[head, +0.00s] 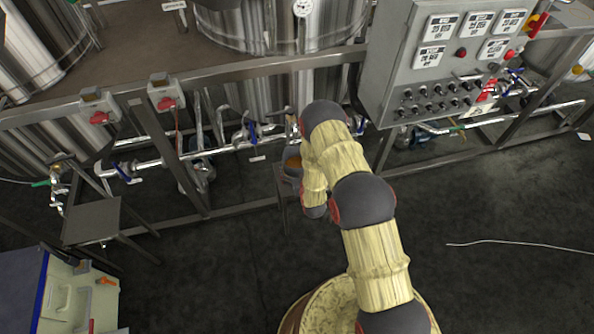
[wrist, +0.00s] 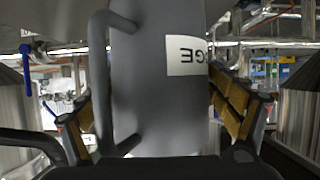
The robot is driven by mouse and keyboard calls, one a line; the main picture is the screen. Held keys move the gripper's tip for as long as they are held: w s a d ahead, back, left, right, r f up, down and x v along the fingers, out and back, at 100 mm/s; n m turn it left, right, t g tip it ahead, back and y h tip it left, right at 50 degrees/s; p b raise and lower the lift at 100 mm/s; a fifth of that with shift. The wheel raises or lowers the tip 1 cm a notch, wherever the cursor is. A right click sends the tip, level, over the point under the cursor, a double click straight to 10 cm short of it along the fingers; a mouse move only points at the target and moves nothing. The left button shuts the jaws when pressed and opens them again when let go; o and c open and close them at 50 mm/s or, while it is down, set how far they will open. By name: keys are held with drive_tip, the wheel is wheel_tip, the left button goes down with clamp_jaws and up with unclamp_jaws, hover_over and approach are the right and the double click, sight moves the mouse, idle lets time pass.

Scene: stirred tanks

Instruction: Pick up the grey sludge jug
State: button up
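The grey sludge jug (wrist: 160,110) fills the middle of the wrist view, close to the camera. Its long handle (wrist: 100,85) is on its left side, and part of a white label (wrist: 187,55) shows upside-down letters. My gripper (wrist: 160,120) is open, with one finger on each side of the jug. A gap shows between the left finger and the jug's body; whether the right finger touches it I cannot tell. In the head view a dark vessel with an orange-brown top (head: 292,163), likely the jug, is partly hidden by my arm.
A small stand (head: 283,185) is under that vessel. Pipes and valves (head: 240,140) run behind it below a metal rail. A grey control panel (head: 445,65) stands to the right, and a stool (head: 92,222) to the left. Dark floor is clear at front right, apart from a thin cable (head: 510,241).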

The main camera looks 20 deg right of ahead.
drive_tip(key=c, duration=1.8)
drive_tip(key=shift+w+r, duration=0.1)
